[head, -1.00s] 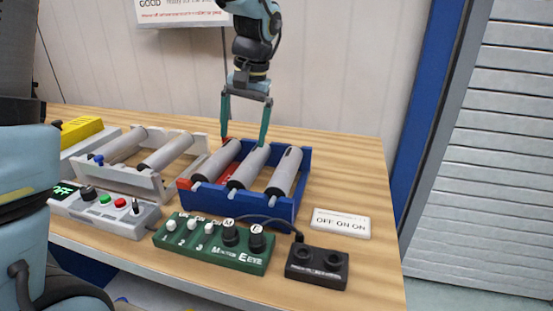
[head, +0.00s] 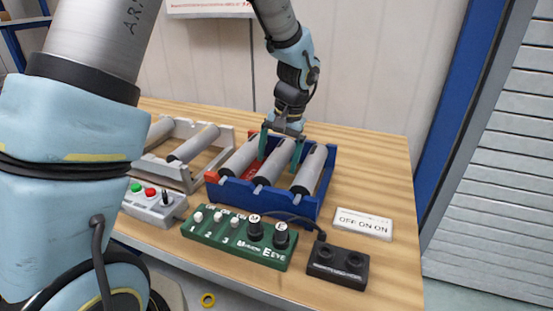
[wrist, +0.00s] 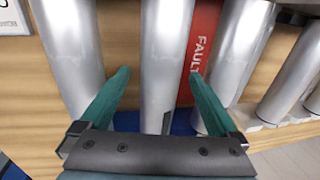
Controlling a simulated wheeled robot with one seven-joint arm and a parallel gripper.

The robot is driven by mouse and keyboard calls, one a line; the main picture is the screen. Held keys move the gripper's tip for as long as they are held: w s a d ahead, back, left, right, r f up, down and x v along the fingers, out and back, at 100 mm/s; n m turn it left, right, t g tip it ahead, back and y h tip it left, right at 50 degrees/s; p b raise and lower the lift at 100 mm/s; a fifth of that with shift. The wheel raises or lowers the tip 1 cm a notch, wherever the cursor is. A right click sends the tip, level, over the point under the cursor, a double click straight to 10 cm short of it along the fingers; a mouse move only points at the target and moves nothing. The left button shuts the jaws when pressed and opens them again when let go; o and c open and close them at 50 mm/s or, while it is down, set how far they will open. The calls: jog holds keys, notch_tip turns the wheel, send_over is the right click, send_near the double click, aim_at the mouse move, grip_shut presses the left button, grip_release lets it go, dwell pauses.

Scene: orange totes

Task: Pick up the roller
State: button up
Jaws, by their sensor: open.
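Several grey rollers lie side by side in the blue tray (head: 300,204) on the table. The middle roller (head: 274,163) lies between the left roller (head: 241,157) and the right roller (head: 309,170). My gripper (head: 280,160) is open, with its green fingers down on either side of the middle roller. In the wrist view, the middle roller (wrist: 165,60) runs between the two fingertips, and my gripper (wrist: 160,75) has not closed on it. Whether the fingers touch the roller cannot be told.
A red strip marked FAULT (wrist: 203,50) lies beside the middle roller. A white rack (head: 172,173) with more rollers stands at left. A green control box (head: 236,236), a black box (head: 337,264) and a white sign (head: 363,223) stand in front.

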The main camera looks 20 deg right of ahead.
jog(key=shift+a+f, duration=0.1)
jog(key=shift+f, duration=0.2)
jog(key=shift+c, duration=0.3)
grip_shut()
dwell(0.3)
